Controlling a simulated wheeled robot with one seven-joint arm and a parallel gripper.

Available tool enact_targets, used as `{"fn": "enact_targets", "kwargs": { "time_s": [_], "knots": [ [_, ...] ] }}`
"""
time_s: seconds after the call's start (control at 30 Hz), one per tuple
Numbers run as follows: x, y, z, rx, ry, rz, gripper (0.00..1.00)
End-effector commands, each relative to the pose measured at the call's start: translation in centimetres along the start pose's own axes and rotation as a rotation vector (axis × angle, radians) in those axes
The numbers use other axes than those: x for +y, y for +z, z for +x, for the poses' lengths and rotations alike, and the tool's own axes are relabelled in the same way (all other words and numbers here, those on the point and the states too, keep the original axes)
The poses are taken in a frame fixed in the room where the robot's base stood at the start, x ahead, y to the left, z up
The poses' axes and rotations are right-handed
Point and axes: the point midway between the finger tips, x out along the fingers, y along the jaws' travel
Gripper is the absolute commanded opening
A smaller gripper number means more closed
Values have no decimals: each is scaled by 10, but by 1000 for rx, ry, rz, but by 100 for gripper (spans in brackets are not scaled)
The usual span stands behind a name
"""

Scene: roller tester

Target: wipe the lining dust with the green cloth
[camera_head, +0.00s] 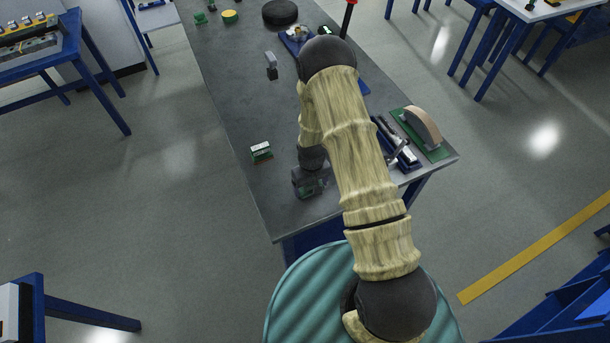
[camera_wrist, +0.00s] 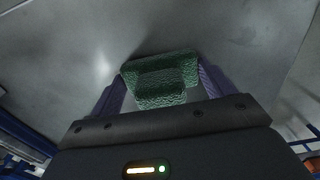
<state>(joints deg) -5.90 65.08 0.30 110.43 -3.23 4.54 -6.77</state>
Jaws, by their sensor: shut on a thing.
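My gripper (camera_wrist: 162,88) is shut on the folded green cloth (camera_wrist: 160,72), which sits between its two purple fingers in the wrist view. In the camera_head view my gripper (camera_head: 312,188) is low over the near end of the grey bench (camera_head: 290,219), and the cloth is mostly hidden by it. I cannot tell whether the cloth touches the bench top. No lining dust can be clearly made out in either view; some may be hidden under the cloth or my arm.
A tan curved shoe (camera_head: 423,125) stands on a green mat (camera_head: 438,152) at the bench's right edge. A small green-and-white block (camera_head: 261,151) is left of my gripper. A small grey item (camera_head: 271,66) and black disc (camera_head: 280,12) are farther back. The bench's left-middle is clear.

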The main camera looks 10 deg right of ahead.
Motion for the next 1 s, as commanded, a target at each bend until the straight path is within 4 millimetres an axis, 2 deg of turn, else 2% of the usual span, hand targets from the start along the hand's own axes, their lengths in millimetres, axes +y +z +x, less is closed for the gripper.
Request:
{"fn": "enact_targets", "kwargs": {
  "time_s": [0.17, 0.23, 0.3, 0.8, 1.0],
  "knots": [
    [-11, -2, 2, 0, 0, 7, 56],
    [-9, -3, -8, 2, 0, 9, 56],
    [-9, -3, -27, 4, 1, 9, 56],
    [-9, -2, -69, 1, 0, 10, 56],
    [-8, -2, -80, 0, 0, 10, 56]
  ]
}}
